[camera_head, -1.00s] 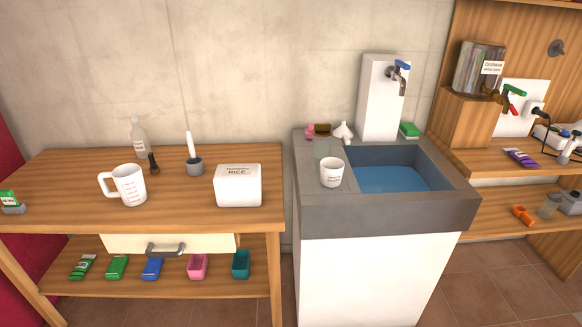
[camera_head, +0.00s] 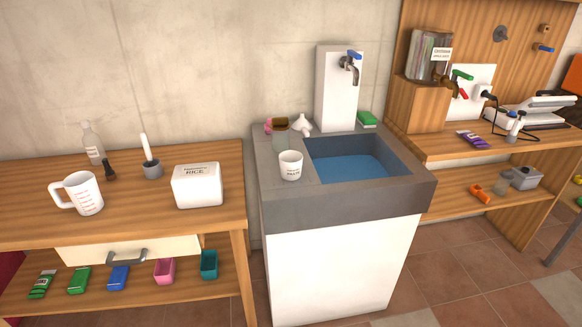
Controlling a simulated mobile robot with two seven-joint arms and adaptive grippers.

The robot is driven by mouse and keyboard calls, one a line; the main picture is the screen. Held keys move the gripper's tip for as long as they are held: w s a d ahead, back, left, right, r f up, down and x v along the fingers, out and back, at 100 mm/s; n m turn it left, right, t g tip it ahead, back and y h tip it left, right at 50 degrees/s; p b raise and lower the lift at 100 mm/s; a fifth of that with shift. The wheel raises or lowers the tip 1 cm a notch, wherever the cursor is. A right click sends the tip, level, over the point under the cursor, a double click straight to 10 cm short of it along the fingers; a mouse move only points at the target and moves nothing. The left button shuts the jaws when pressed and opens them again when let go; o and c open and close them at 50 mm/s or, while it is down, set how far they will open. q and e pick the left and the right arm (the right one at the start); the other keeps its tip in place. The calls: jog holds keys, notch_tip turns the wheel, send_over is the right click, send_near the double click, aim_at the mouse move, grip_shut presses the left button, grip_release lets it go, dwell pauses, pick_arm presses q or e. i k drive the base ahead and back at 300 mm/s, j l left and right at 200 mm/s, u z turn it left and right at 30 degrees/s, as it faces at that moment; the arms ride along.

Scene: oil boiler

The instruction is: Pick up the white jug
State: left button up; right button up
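The white jug (camera_head: 82,194) stands upright on the left wooden table (camera_head: 130,222), near its left part. Neither of my grippers shows in the head view.
A white rice box (camera_head: 197,186), a dark brush (camera_head: 108,168), a clear bottle (camera_head: 92,143) and a grey holder (camera_head: 152,170) share the table. A sink (camera_head: 345,205) with a white cup (camera_head: 290,165) stands right. Tiled floor (camera_head: 480,270) is clear at the lower right.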

aim_at(82, 187)
jog(key=u, duration=1.35)
jog(key=z, duration=0.35)
